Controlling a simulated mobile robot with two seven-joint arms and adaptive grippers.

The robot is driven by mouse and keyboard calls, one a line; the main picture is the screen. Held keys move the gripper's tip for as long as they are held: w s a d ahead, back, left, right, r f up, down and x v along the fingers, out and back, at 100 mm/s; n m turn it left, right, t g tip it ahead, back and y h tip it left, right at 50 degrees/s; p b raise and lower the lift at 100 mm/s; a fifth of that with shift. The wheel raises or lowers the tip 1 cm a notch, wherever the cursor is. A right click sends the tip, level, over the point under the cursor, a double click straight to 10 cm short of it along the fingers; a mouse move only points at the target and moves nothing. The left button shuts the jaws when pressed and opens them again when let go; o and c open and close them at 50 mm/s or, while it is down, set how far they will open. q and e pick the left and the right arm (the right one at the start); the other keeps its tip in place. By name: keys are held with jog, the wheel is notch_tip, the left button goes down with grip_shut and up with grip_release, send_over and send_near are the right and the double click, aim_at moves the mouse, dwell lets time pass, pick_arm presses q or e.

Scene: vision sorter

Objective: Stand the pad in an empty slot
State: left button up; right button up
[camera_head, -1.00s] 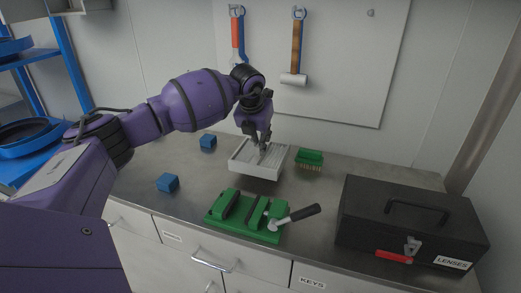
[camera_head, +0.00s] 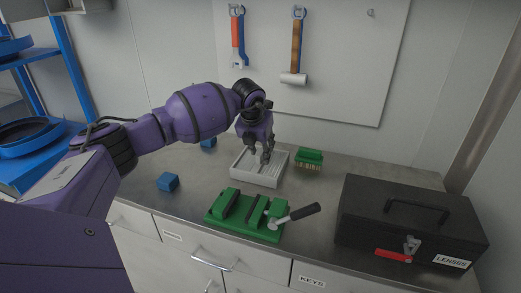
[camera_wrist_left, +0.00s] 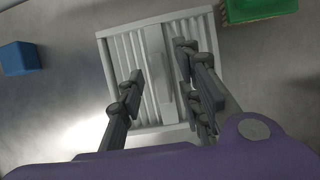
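A white slotted rack (camera_head: 250,178) lies flat on the counter; it also shows in the left wrist view (camera_wrist_left: 109,60). A pale grey block, apparently the pad (camera_wrist_left: 158,85), stands among the rack's ribs near its middle, between my fingers; how deep it sits I cannot tell. It is hard to make out in the head view. My left gripper (camera_head: 266,158) is above the rack. In the wrist view its fingers (camera_wrist_left: 158,65) are spread, with gaps to the pad on both sides. My right gripper is not in view.
A green brush (camera_head: 310,155) lies right of the rack. Blue cubes (camera_head: 168,182) (camera_head: 208,142) lie to the left. A green fixture (camera_head: 222,208) with a black-handled tool (camera_head: 300,213) is in front. A black toolbox (camera_head: 375,222) stands at the right.

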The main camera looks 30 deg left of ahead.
pick_arm(q)
jog(key=v, duration=1.2)
jog(key=shift+r, duration=0.2)
jog(key=shift+f, duration=0.1)
